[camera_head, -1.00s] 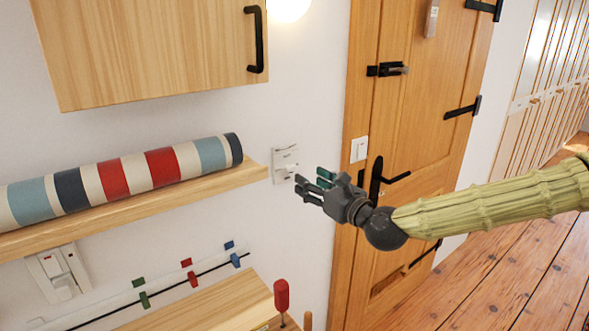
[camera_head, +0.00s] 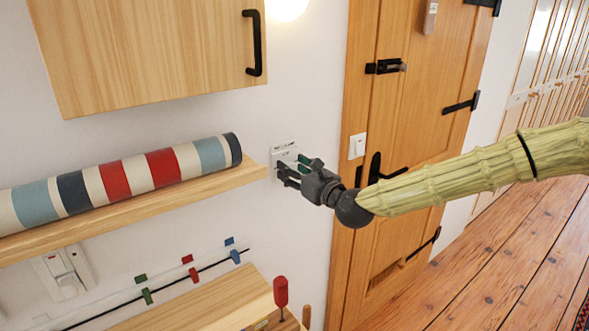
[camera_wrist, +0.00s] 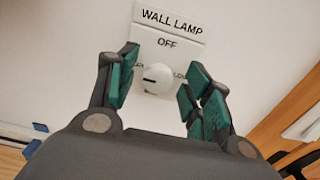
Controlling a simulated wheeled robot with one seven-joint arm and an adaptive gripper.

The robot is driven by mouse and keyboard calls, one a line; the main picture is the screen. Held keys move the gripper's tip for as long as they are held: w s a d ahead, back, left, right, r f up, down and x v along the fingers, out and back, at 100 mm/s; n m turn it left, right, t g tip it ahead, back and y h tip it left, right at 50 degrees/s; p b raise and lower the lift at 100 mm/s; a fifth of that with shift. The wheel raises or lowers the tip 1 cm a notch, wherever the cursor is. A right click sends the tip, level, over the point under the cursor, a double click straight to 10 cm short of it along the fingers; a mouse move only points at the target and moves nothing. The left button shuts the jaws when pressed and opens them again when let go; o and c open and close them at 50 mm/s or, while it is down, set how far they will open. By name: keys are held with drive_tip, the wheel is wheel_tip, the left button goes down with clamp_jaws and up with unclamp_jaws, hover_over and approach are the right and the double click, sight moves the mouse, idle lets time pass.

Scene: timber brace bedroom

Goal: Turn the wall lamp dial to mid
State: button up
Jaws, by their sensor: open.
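The wall lamp dial (camera_wrist: 158,78) is a round white knob on a white plate (camera_wrist: 165,45) marked "WALL LAMP" and "OFF". A dark mark on the knob points to the left in the wrist view; the small labels at its sides are partly hidden. In the head view the plate (camera_head: 284,152) is on the white wall, and my gripper hides the knob. My gripper (camera_head: 287,168) is in front of the plate. In the wrist view its two green-padded fingers (camera_wrist: 159,82) are open, one on each side of the dial, with gaps between them and the knob.
A wooden shelf (camera_head: 215,184) with a striped roll (camera_head: 130,172) ends just left of the plate. A wall cabinet (camera_head: 150,50) hangs above. A light switch (camera_head: 357,146) and wooden door (camera_head: 400,120) are to the right. A red-handled tool (camera_head: 281,292) stands below.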

drive_tip(key=c, duration=1)
drive_tip(key=shift+b, duration=0.3)
drive_tip(key=shift+s+a+f+n+b, duration=0.1)
drive_tip(key=shift+n+b, duration=2.9)
drive_tip(key=shift+n, duration=1.45)
drive_tip(key=shift+s+a+f+n+b, duration=0.1)
drive_tip(key=shift+n+b, duration=2.85)
drive_tip(key=shift+n, duration=1.5)
